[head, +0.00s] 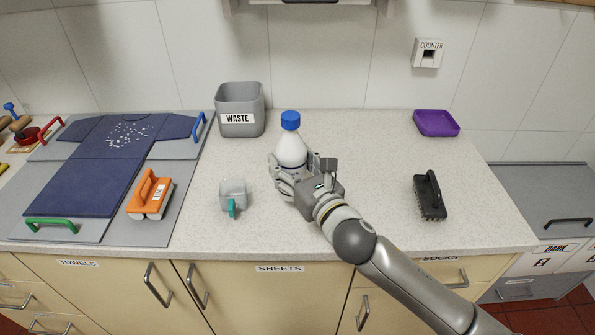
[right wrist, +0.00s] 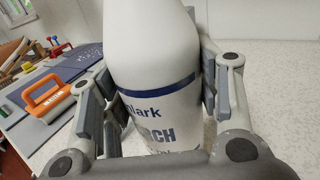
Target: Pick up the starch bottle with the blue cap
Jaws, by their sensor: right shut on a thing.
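The starch bottle (head: 291,150) is white with a blue cap and stands upright on the speckled counter, right of the waste bin. My right gripper (head: 296,174) is shut around its body from the front right. In the right wrist view the bottle (right wrist: 155,75) fills the space between the two finger pads, and its label reads partly "lark" and "RCH". The gripper and its pads hide the bottle's lower part, so I cannot tell whether its base touches the counter. My left gripper is not in view.
A grey waste bin (head: 240,124) stands behind left of the bottle. A grey cup with a teal handle (head: 232,195) is at front left. A black brush (head: 430,196) and purple tray (head: 436,123) lie right. An orange-handled tool (head: 150,193) rests beside a folded blue shirt (head: 90,170).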

